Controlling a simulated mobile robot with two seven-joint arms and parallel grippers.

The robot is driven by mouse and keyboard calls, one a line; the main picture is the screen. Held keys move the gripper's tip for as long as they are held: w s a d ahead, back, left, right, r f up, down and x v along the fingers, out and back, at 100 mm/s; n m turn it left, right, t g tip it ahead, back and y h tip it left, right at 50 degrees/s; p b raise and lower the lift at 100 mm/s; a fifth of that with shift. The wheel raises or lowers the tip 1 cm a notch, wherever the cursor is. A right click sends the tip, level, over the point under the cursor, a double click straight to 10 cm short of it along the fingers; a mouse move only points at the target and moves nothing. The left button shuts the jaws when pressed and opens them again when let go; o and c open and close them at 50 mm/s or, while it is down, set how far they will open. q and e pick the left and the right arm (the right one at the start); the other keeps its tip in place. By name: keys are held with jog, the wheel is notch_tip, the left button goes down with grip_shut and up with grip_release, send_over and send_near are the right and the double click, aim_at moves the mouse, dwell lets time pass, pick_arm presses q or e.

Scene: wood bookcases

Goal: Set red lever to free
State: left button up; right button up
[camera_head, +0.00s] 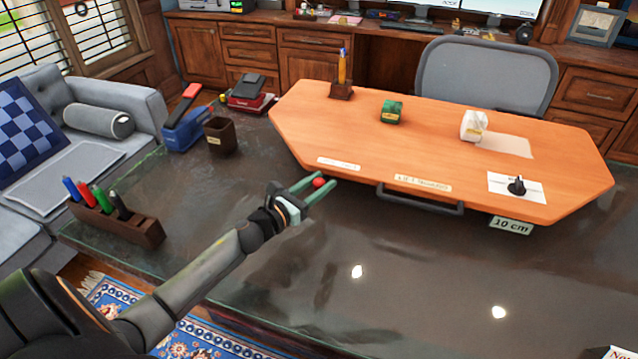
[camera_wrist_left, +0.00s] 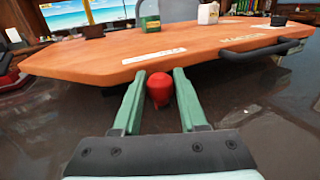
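The red lever's round red knob (camera_head: 319,182) is at the near left edge of the orange wooden board, by a small pale label (camera_head: 338,163) too blurred to read. My left gripper (camera_head: 321,186) has its green fingers apart, one on each side of the knob. In the left wrist view the red knob (camera_wrist_left: 159,88) sits between the spread fingertips (camera_wrist_left: 160,92), with a small gap on each side. The lever's shaft and mount are mostly hidden behind the knob and under the board edge. My right gripper is not in view.
The orange board (camera_head: 420,140) stands on the dark glossy table (camera_head: 420,270). A dark handle (camera_head: 420,203) runs along its front edge, right of the knob. A black knob (camera_head: 517,186) is on the board's right. A pen holder (camera_head: 115,220) stands at left. The front table area is clear.

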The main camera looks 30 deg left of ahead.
pick_arm(q)
grip_shut()
dwell(1.0)
